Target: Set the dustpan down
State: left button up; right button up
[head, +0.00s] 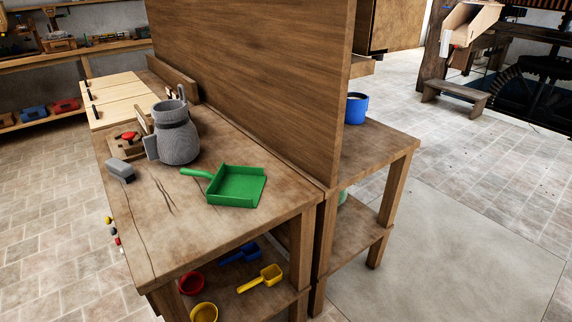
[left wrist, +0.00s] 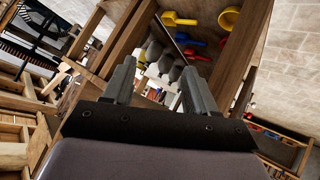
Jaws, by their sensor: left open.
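The green dustpan (head: 236,186) lies flat on the wooden workbench (head: 180,232), near its right edge and against no other object. Its handle points left, toward the grey jug. No gripper touches it or shows in the head view. My left gripper (left wrist: 158,66) shows in the left wrist view with its two fingers apart and nothing held between them. The dustpan does not show in that view. My right gripper is not in view.
A grey jug (head: 178,138) and a grey block (head: 121,171) stand left of the dustpan. A tall wooden panel (head: 260,75) rises behind. Below are a yellow scoop (head: 262,278), a blue scoop and bowls. The bench's front is clear. A blue mug (head: 356,108) stands beyond the panel.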

pick_arm(q)
jog(key=s+a+f+m+t+y, duration=0.1)
jog(key=s+a+m, duration=0.2)
jog(key=s, duration=0.3)
jog(key=shift+s+a+y, duration=0.2)
jog(key=shift+s+y, duration=0.1)
dwell(0.5)
